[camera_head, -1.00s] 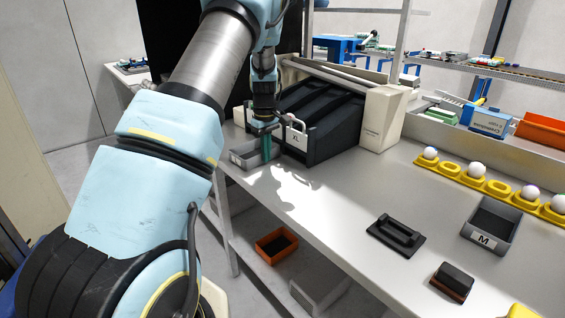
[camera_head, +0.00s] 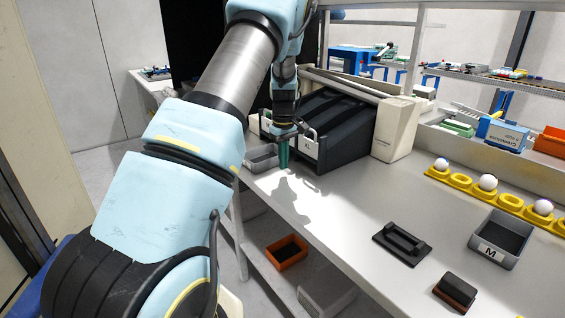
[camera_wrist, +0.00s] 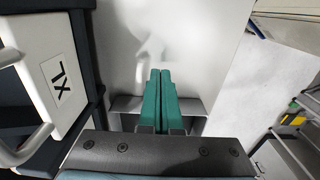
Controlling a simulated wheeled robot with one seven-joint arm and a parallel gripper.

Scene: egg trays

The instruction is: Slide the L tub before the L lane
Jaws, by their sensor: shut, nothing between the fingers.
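A grey tub (camera_head: 262,160) stands on the worktop at the left end of the black sloped lanes (camera_head: 338,125); its label is not readable. In the wrist view the tub's rim (camera_wrist: 126,103) shows on both sides of my fingers. My gripper (camera_head: 284,166) is shut, empty and pointing down, just right of the tub in the head view. Its green fingers also show in the wrist view (camera_wrist: 160,76); I cannot tell whether they touch the tub. One lane front carries an XL plate (camera_head: 307,146). No L label is readable; my arm hides part of the lane fronts.
A grey tub marked M (camera_head: 490,252) stands at the right. A black handled block (camera_head: 402,242) and a dark brown-edged block (camera_head: 456,290) lie near the front. A yellow holder (camera_head: 462,182) with white balls runs along the back right. The middle worktop is clear.

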